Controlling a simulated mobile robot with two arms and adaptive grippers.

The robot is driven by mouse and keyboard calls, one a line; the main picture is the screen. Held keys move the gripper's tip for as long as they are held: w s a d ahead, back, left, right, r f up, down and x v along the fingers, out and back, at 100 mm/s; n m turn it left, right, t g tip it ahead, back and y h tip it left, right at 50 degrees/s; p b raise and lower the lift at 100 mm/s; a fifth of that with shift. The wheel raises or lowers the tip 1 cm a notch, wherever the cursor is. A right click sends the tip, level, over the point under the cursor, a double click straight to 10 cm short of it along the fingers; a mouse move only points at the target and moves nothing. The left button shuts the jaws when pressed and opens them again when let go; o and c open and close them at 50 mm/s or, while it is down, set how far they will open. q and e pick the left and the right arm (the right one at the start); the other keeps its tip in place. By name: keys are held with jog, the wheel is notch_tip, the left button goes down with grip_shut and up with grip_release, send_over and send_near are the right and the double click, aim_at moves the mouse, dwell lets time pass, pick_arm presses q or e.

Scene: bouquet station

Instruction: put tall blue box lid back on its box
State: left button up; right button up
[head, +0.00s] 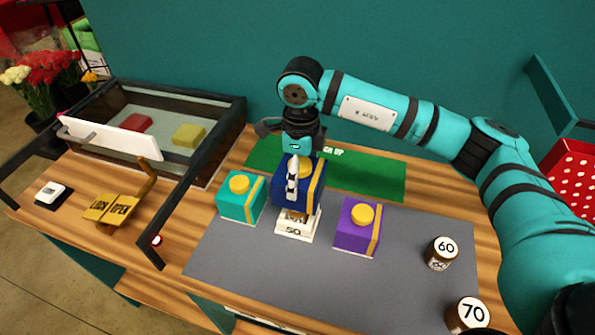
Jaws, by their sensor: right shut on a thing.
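My right gripper (303,163) points down and is shut on the yellow knob of the tall blue box lid (297,198). The lid is dark blue with a yellow band and is roughly upright. It is directly above a white base (296,231) marked "50" on its front. A small brown and white thing shows between the lid's lower edge and the base, partly hidden by the lid. Whether the lid touches anything below cannot be told. My left gripper is not in view.
A teal box (237,203) stands close on the left and a purple box (355,236) on the right, both with yellow knobs. Jars marked 60 (440,254) and 70 (467,315) stand at right. A green mat (370,178) lies behind. The grey mat's front is clear.

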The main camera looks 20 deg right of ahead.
jog(key=shift+s+a+f, duration=0.1)
jog(key=shift+a+f, duration=0.3)
jog(key=shift+f, duration=0.15)
jog(key=shift+d+f+b, duration=0.25)
jog(key=shift+f+b, duration=0.25)
jog(key=shift+f, duration=0.5)
notch_tip(320, 180, down, 2)
jog(key=shift+a+f+b, duration=0.1)
jog(key=shift+b, duration=1.05)
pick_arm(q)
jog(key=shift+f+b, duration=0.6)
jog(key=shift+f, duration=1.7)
pick_arm(e)
jog(key=shift+f, duration=0.5)
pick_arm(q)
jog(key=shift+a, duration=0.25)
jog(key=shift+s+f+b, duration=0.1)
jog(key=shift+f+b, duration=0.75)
pick_arm(e)
jog(key=shift+r, duration=0.1)
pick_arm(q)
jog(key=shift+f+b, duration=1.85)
pick_arm(e)
jog(key=shift+f, duration=1.35)
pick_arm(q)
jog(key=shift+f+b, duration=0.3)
pick_arm(e)
jog(key=shift+f, duration=0.2)
